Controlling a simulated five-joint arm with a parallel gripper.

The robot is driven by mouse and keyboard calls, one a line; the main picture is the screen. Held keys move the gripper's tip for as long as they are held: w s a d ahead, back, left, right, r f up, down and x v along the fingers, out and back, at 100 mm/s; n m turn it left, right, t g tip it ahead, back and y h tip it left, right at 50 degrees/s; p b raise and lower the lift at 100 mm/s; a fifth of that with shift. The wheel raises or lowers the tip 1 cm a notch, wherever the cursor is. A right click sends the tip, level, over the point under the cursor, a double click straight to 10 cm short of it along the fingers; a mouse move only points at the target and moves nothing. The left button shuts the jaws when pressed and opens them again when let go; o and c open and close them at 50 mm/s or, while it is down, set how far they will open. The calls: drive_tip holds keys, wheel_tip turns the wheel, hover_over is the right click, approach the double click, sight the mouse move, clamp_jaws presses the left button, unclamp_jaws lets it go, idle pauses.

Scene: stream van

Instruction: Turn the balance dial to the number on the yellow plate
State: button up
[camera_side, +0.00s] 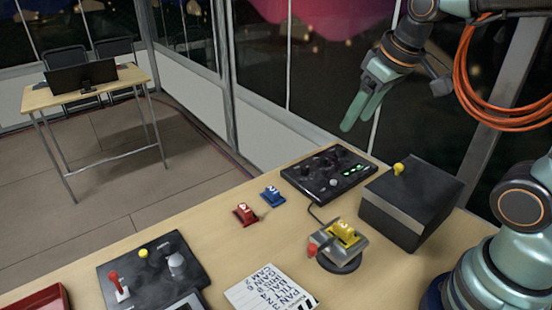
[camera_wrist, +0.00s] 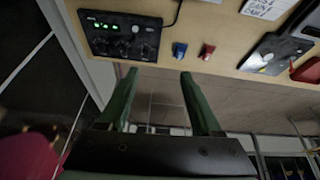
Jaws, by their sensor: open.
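The yellow plate (camera_side: 344,231) sits on a silver device with a red knob near the table's front; its number is too small to read surely. A black panel (camera_side: 315,182) with several knobs and green lights lies at the table's far edge. Its knobs (camera_wrist: 124,46) show in the wrist view, at the upper left; I cannot tell which is the balance dial. My gripper (camera_side: 357,120) is open and empty, up in the air above and behind the panel. In the wrist view my gripper (camera_wrist: 158,78) has its two fingers apart with nothing between.
A red number plate (camera_side: 245,214) and a blue one (camera_side: 271,195) stand left of the panel. A black box (camera_side: 413,208) with a yellow knob stands to its right. A joystick panel (camera_side: 150,268), a printed card (camera_side: 270,290) and a red tray (camera_side: 35,300) lie in front.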

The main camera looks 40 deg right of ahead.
drive_tip(key=w+d+f+n+g, duration=0.1)
drive_tip(key=w+d+f+g, duration=0.1)
drive_tip(key=w, duration=0.8)
drive_tip(key=n+g, duration=0.1)
drive_tip(key=g, duration=0.2)
hover_over(305, 167)
wheel_tip(305, 167, down, 10)
wheel_tip(305, 167, down, 12)
drive_tip(key=shift+r, duration=0.2)
drive_tip(key=shift+d, duration=0.1)
clamp_jaws()
